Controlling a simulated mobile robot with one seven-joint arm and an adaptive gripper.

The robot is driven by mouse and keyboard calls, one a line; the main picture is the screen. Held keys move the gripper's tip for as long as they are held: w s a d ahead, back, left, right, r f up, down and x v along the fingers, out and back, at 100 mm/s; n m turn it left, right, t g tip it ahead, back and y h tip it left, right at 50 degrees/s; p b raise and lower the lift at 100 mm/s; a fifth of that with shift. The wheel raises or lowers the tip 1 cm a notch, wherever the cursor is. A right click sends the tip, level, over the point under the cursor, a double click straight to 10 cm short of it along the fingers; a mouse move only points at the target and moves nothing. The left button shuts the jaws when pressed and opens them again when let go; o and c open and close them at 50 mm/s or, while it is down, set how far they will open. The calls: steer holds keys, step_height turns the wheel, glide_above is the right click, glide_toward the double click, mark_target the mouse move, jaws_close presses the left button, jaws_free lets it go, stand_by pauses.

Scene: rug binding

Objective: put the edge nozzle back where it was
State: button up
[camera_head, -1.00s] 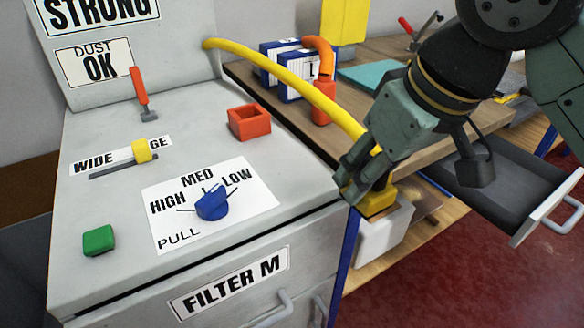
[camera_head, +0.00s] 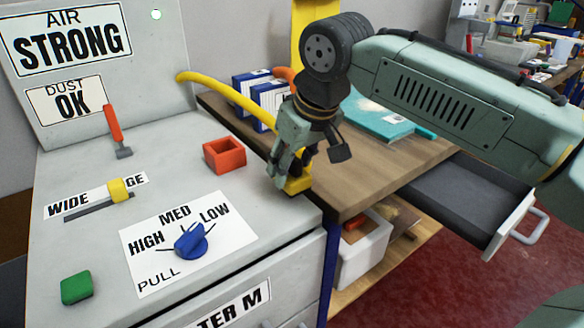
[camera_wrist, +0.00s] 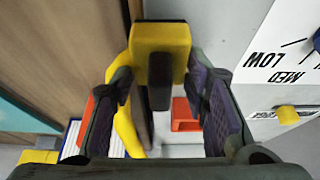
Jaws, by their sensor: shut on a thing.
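The edge nozzle (camera_head: 298,186) is a yellow block at the end of a yellow hose (camera_head: 232,95). My gripper (camera_head: 290,170) is shut on it and holds it near the seam between the grey machine and the wooden bench. The holder shows partly between the fingers in the wrist view (camera_wrist: 184,122).
The grey machine top (camera_head: 75,165) carries a red lever (camera_head: 114,125), a yellow slider (camera_head: 119,190), a blue knob (camera_head: 190,240) and a green button (camera_head: 76,288). Blue-white boxes (camera_head: 268,98) and a teal book (camera_head: 380,120) lie on the bench. A drawer (camera_head: 470,205) stands open at right.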

steer(key=shift+f, duration=0.7)
steer(key=shift+f, duration=0.2)
steer(key=o, duration=1)
steer(key=shift+r, duration=0.15)
steer(key=shift+s+r, duration=0.1)
steer(key=shift+r, duration=0.3)
steer(key=v, duration=1.1)
steer(key=shift+s+d+r, duration=0.1)
steer(key=shift+d, duration=0.05)
